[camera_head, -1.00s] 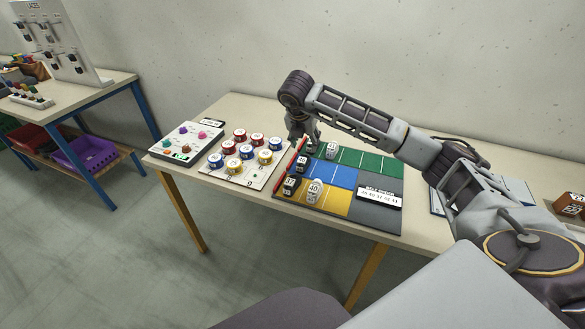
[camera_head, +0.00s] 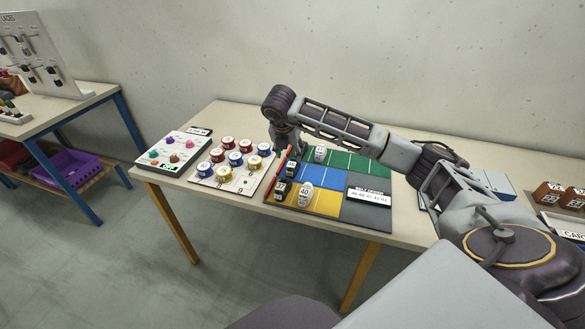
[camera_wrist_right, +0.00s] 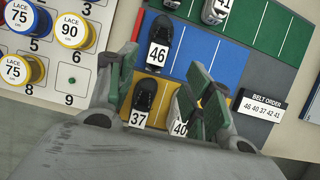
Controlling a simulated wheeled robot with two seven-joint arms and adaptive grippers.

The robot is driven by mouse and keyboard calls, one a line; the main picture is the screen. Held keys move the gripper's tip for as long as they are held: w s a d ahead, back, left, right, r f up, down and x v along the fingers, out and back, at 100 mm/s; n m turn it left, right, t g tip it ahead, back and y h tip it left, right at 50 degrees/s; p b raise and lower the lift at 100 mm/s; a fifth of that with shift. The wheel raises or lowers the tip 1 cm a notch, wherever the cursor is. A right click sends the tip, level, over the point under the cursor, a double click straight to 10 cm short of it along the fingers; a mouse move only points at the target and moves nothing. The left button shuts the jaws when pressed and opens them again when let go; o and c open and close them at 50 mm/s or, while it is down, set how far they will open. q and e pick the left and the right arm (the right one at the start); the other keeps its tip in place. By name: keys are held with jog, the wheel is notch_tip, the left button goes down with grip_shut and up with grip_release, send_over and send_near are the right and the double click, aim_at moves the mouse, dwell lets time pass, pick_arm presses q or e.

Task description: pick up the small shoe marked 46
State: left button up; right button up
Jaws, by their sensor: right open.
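The small black shoe marked 46 (camera_wrist_right: 161,36) lies on the blue row of the belt board in the right wrist view. It also shows in the head view (camera_head: 291,169). My right gripper (camera_wrist_right: 160,88) is open and empty, with its fingers apart. In the wrist view the 46 shoe is beyond the fingertips, and the black shoe marked 37 (camera_wrist_right: 146,93) appears between them. In the head view my right gripper (camera_head: 284,148) hangs over the board's left edge, beside the 46 shoe. My left gripper is not in view.
A shoe marked 40 (camera_head: 305,192) stands on the yellow row, partly hidden by a finger in the wrist view. A shoe marked 41 (camera_head: 320,153) is on green. Lace spools (camera_head: 235,158) stand left; a red bar (camera_head: 285,165) borders the board.

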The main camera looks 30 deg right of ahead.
aim_at(292, 163)
jog(key=x, duration=0.5)
jog(key=shift+f, duration=0.25)
jog(key=shift+w+d+f, duration=0.2)
jog(key=shift+f, duration=0.35)
jog(key=shift+w+d+f, duration=0.1)
jog(key=shift+f, duration=0.1)
jog(key=x, duration=0.3)
jog(key=shift+w+f+p, duration=0.1)
jog(key=shift+w+p, duration=0.1)
jog(key=shift+p, duration=0.2)
jog(key=shift+w+f, duration=0.1)
jog(key=shift+f, duration=0.25)
jog(key=shift+d+f, duration=0.15)
jog(key=shift+f, duration=0.05)
jog(key=c, duration=0.8)
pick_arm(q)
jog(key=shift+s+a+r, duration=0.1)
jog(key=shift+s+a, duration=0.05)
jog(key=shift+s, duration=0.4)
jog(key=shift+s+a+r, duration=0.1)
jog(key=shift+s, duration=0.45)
